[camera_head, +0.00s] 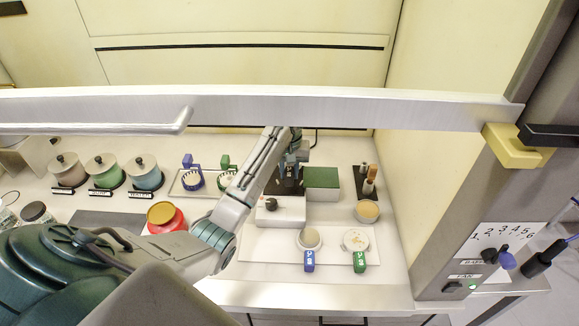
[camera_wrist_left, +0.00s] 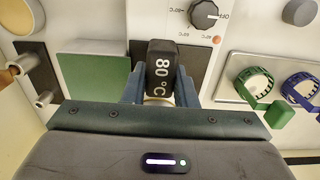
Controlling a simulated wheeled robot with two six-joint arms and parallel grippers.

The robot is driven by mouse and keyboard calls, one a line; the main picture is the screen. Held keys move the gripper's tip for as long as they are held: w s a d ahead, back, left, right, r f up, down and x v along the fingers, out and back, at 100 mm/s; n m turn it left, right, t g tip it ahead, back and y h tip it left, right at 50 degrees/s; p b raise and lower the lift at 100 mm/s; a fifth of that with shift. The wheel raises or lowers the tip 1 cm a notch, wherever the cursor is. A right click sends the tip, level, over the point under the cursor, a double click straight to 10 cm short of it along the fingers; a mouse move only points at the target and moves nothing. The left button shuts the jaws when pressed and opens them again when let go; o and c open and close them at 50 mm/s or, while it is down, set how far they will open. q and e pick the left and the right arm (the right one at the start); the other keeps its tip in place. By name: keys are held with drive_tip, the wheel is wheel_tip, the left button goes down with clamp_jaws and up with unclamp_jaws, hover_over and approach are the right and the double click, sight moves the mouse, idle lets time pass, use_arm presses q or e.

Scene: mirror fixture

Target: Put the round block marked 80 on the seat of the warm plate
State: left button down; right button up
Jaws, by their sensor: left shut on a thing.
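My left gripper (camera_head: 289,172) reaches over the dark plate (camera_head: 288,188) at the back middle. In the left wrist view, its blue-grey fingers (camera_wrist_left: 160,88) are shut on a black block marked 80 °C (camera_wrist_left: 162,68), one finger on each side. The dark plate shows behind the block, joined to a white panel with a black dial (camera_wrist_left: 203,14) and temperature marks; this looks like the warm plate. In the head view its white body (camera_head: 285,214) has a black knob. The seat is hidden by block and gripper, so I cannot tell whether the block touches it. My right gripper is not in view.
A tray with blue (camera_head: 192,176) and green-tagged rings stands to the left. A white board (camera_head: 265,243) with two tagged round dishes lies in front. A metal bar (camera_head: 300,107) crosses above the bench.

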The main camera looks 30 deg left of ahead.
use_arm(q)
drive_tip(key=shift+s+r, duration=0.1)
drive_tip(key=shift+r, duration=0.05)
drive_tip(key=shift+a+f, duration=0.1)
drive_tip(key=shift+f, duration=0.6)
drive_tip(key=shift+w+f, duration=0.2)
drive_tip(key=shift+f, duration=0.6)
drive_tip(key=shift+s+f+b, duration=0.1)
drive_tip(key=shift+f+b, duration=0.3)
drive_tip(key=shift+f, duration=1.05)
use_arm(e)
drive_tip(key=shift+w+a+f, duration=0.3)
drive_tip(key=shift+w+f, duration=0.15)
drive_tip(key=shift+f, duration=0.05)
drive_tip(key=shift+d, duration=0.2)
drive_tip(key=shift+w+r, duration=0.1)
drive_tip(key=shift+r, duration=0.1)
